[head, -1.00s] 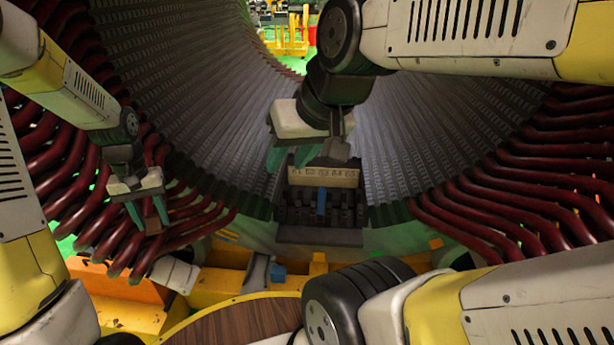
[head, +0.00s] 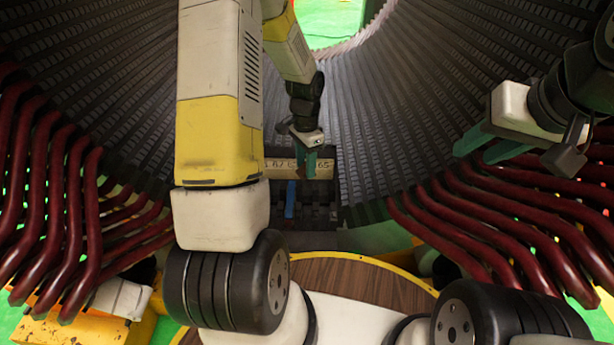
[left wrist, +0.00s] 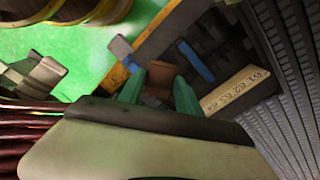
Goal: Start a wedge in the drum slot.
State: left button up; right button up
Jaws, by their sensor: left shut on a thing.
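The drum (head: 400,110) is a large grey cylinder whose inner wall is lined with many narrow slots. My left gripper (head: 307,170) is in front of the labelled black block at the drum's lower middle. In the left wrist view its green fingers (left wrist: 158,90) are shut on a small brown piece (left wrist: 159,80), which looks like the wedge. The piece is near the block; I cannot tell whether it touches anything. My right gripper (head: 490,146) is at the right, its teal fingers apart with nothing seen between them, away from the block.
The black block (head: 318,212) has a pale number label (head: 325,169) and a blue strip (head: 290,198); both also show in the left wrist view. Dark red bent coils (head: 500,220) line both sides. A round wooden table (head: 355,280) lies below. My left arm covers the drum's centre-left.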

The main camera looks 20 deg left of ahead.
pick_arm(q)
jog(key=shift+w+a+f+m, duration=0.25)
jog(key=shift+a+f+m, duration=0.95)
jog(key=shift+f+m, duration=2.9)
jog(key=shift+w+a+f+m, duration=0.3)
jog(key=shift+a+f+m, duration=0.85)
jog(key=shift+f+m, duration=2.95)
jog(key=shift+w+a+f+m, duration=0.25)
jog(key=shift+a+f+m, duration=0.95)
jog(key=shift+f+m, duration=2.85)
jog(key=o, duration=1.4)
jog(key=shift+o, duration=0.2)
jog(key=shift+d, duration=0.1)
jog(key=shift+w+d, duration=0.1)
jog(key=shift+d, duration=0.05)
jog(key=shift+r, duration=0.1)
